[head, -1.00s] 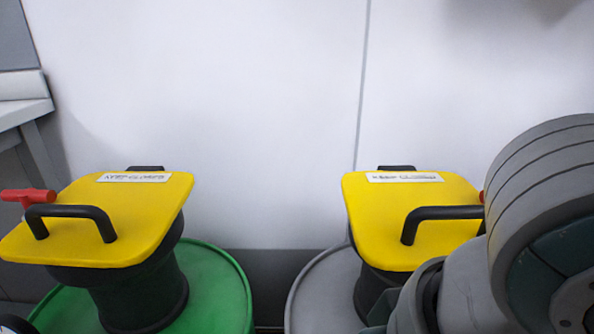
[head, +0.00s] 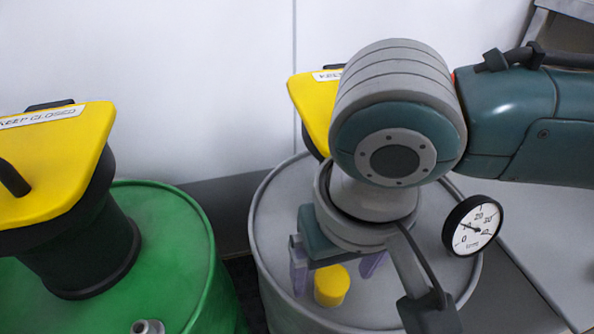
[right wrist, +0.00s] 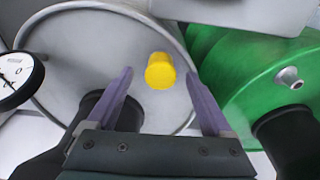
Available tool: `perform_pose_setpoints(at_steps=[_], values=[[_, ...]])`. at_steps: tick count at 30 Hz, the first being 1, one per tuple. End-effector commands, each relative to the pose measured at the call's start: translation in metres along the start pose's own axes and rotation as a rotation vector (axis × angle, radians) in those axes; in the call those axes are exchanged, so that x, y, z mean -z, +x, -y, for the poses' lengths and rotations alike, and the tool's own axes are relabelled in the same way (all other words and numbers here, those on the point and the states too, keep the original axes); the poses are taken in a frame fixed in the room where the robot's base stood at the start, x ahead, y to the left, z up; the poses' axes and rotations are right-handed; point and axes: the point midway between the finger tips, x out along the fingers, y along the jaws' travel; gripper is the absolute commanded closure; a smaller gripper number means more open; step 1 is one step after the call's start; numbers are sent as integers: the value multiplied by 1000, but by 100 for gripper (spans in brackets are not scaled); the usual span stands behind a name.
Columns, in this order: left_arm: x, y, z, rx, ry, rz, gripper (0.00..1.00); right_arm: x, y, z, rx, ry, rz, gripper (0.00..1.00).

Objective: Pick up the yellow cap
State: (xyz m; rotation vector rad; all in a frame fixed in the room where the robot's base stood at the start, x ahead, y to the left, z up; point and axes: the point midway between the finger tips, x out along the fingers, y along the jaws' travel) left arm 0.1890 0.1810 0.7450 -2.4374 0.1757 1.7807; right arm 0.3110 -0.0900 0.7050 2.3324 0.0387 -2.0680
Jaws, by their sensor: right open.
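The yellow cap (head: 332,286) is a small upright cylinder on top of the grey drum (head: 278,205). My right gripper (head: 334,279) points down over this drum, with its two purple fingers open on either side of the cap in the picture. In the right wrist view the cap (right wrist: 160,71) appears between the fingertips of the open gripper (right wrist: 158,76), with a gap on each side. Whether the fingertips are level with the cap is hard to tell. My left gripper is not in view.
A dial gauge (head: 472,226) stands at the grey drum's right edge. A yellow-lidded black hatch (head: 310,95) is partly hidden behind my right arm. The green drum (head: 165,235) with its own yellow lid (head: 60,165) stands left. A grey surface (head: 530,230) lies right.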

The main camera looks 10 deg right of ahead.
Motion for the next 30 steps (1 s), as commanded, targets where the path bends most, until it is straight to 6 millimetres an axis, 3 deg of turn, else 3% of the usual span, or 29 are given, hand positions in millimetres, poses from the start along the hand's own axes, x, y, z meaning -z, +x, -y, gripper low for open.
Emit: perform_pose_setpoints(at_steps=[8, 30], values=[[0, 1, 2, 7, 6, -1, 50, 0, 4, 0, 1, 0, -2, 15], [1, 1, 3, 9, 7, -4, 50, 0, 4, 0, 1, 0, -1, 98]])
